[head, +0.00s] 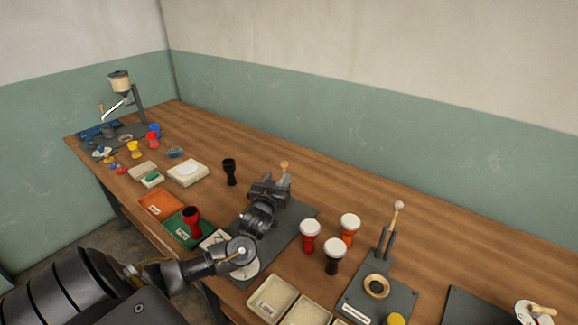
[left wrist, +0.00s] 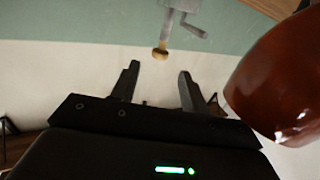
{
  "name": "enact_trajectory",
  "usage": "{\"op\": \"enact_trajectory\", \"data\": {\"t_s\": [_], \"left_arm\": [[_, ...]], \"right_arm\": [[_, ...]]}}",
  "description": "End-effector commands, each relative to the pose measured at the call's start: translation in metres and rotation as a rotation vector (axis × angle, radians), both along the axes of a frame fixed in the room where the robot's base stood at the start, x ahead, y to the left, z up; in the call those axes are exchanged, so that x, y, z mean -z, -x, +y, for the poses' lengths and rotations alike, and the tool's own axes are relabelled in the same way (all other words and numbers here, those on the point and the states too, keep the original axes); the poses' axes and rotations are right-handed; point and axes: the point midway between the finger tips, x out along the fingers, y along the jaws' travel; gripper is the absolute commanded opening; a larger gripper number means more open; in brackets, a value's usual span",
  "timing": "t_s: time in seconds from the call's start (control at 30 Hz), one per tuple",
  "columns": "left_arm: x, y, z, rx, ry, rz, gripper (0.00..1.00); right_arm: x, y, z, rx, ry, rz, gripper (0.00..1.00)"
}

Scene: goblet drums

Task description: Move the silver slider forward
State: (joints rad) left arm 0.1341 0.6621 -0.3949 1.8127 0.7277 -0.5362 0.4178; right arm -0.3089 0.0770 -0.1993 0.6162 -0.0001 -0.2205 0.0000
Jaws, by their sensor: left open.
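My left gripper (head: 268,188) reaches over the grey base plate (head: 297,222) in the middle of the bench. In the left wrist view it is open (left wrist: 159,69), with nothing between its fingers. Beyond the fingertips, a grey metal device (left wrist: 180,18) with a crank and a wooden knob (left wrist: 160,53) shows apart from them. In the head view this wooden knob (head: 284,164) stands just past the gripper, and the arm hides much of the device. I cannot make out a silver slider for sure. A silver chute-like part (head: 117,105) sits on the hopper stand at far left. My right gripper is out of view.
A red goblet drum (head: 192,221) stands close left of my left wrist. A black drum (head: 230,171) is behind it. Three white-topped drums (head: 310,236) stand right of the plate. A lever press (head: 378,285) and cream trays (head: 272,297) are at right front.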

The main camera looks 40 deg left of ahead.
Motion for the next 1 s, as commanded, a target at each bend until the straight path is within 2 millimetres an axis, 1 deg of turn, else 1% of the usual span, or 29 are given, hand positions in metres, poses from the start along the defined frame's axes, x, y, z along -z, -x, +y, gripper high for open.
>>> {"op": "enact_trajectory", "data": {"t_s": [0.13, 0.23, 0.37, 0.5, 0.7, 0.83, 1.0], "left_arm": [[-0.001, -0.003, 0.001, 0.000, -0.001, 0.000, 0.45], [-0.002, -0.012, 0.005, -0.001, -0.003, -0.001, 0.45], [-0.003, -0.032, 0.015, -0.003, -0.003, 0.000, 0.45], [-0.003, -0.057, 0.026, -0.004, -0.003, 0.001, 0.45], [-0.001, -0.084, 0.039, -0.004, -0.002, 0.001, 0.45], [0.000, -0.093, 0.043, -0.003, -0.001, 0.002, 0.45], [0.000, -0.098, 0.045, -0.002, 0.000, 0.001, 0.45]], "right_arm": [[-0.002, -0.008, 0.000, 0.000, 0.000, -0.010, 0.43], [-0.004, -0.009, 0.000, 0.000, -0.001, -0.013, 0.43], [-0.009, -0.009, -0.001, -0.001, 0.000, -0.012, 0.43], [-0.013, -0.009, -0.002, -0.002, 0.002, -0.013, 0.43], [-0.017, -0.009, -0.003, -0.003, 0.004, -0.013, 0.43], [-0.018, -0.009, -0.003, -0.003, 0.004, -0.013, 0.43], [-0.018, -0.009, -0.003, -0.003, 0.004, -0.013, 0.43]]}}
